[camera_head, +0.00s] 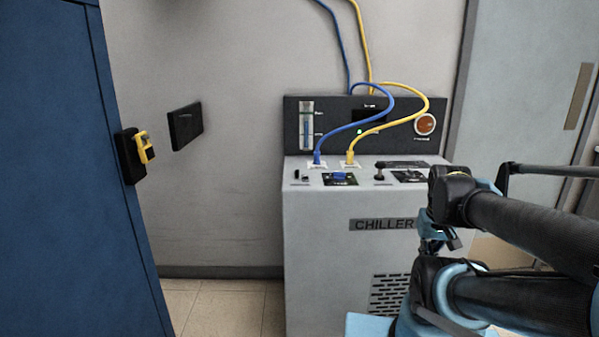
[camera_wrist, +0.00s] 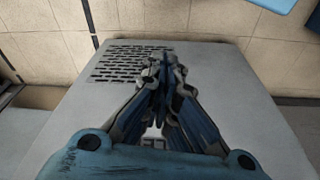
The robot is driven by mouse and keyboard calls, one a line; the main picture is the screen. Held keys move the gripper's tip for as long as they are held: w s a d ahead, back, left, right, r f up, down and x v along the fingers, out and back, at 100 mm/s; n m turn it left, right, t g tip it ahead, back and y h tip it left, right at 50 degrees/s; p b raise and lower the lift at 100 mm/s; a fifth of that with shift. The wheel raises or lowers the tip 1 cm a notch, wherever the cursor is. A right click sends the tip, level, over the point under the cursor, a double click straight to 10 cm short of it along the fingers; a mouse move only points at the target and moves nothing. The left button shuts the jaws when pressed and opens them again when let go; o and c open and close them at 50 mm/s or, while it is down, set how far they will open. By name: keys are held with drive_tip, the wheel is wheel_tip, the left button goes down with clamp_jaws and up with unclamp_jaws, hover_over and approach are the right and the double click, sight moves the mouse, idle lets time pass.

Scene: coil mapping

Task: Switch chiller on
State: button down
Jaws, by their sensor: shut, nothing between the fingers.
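The chiller (camera_head: 330,240) is a light grey cabinet labelled CHILLER, standing against the wall. Its sloped top carries a blue switch (camera_head: 340,177) on a black plate, a small black switch (camera_head: 301,175) to the left and a black knob (camera_head: 379,174) to the right. The dark back panel (camera_head: 345,142) bears a flow gauge (camera_head: 307,125) and a round orange-red light or button (camera_head: 425,124). My gripper (camera_wrist: 163,65) is shut and empty in front of the chiller's front face, whose vent slots (camera_wrist: 125,62) show beyond its fingers. My arm hides the chiller's right side in the head view.
A blue hose (camera_head: 345,50) and a yellow hose (camera_head: 363,45) plug into the chiller's top. A blue cabinet (camera_head: 65,170) with a yellow-and-black latch (camera_head: 145,147) stands at the left. Tiled floor (camera_head: 225,305) is free between them. A grey door (camera_head: 525,90) is at the right.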

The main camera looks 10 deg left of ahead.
drive_tip(key=w+a+r+n, duration=1.3)
drive_tip(key=a+r+n, duration=0.25)
drive_tip(key=n, duration=0.45)
drive_tip(key=w+a+r+n, duration=0.2)
drive_tip(key=a+n, duration=0.7)
drive_tip(key=a, duration=0.3)
drive_tip(key=w+a+r+n+g, duration=0.1)
drive_tip(key=w+a+r+n, duration=0.2)
drive_tip(key=a+n, duration=0.6)
drive_tip(key=a, duration=0.3)
drive_tip(key=shift+r, duration=0.3)
